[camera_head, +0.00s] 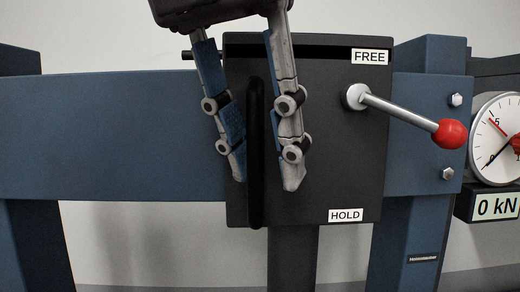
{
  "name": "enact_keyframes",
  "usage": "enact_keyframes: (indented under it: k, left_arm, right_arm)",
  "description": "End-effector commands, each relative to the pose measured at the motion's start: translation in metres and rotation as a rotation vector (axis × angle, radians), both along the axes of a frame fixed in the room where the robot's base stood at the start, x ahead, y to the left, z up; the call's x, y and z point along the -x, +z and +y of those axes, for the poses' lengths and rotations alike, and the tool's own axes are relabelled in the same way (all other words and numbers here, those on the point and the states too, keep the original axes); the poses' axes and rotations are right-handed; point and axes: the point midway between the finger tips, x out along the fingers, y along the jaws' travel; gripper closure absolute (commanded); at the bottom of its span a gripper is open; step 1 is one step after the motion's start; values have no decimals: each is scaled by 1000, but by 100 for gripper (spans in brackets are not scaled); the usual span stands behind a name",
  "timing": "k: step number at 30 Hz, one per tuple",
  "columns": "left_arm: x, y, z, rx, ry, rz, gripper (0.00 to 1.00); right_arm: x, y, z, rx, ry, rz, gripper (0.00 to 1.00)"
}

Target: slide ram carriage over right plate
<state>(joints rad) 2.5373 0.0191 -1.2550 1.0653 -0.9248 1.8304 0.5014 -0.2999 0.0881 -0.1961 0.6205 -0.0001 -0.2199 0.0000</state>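The ram carriage (340,180) is a dark box on the blue press beam (110,135). It has a black vertical handle (256,205) on its left part. A lever with a red knob (449,134) points right and slightly down, between the FREE label (370,57) and the HOLD label (346,215). My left gripper (266,183) comes from above, fingers pointing down on either side of the handle. The left finger is close against it; a gap shows between the handle and the right finger. Contact is unclear. My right gripper and the right plate cannot be made out.
The beam's right end (430,105) carries hex bolts. A dial gauge (495,140) and a display reading 0 kN (498,206) stand at the right edge. Blue legs (400,255) stand below the beam, and a dark column (292,260) shows under the carriage.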

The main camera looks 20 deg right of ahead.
Motion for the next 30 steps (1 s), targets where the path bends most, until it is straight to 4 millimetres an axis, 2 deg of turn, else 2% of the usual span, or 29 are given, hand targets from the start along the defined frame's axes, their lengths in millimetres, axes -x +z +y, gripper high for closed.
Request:
enact_keyframes:
  k: [4, 7, 21, 30]
  left_arm:
    - [0, 1, 1, -1, 1, 0, 71]
    - [1, 6, 2, 0, 1, -1, 71]
    - [16, 59, 17, -3, 3, -2, 71]
    - [19, 69, 20, -1, -1, -1, 71]
  right_arm:
    - [1, 0, 10, -12, 0, 3, 50]
    - [1, 0, 10, -11, 1, 1, 50]
    - [1, 0, 8, -9, 1, 1, 50]
    - [1, 0, 8, -9, 1, 1, 50]
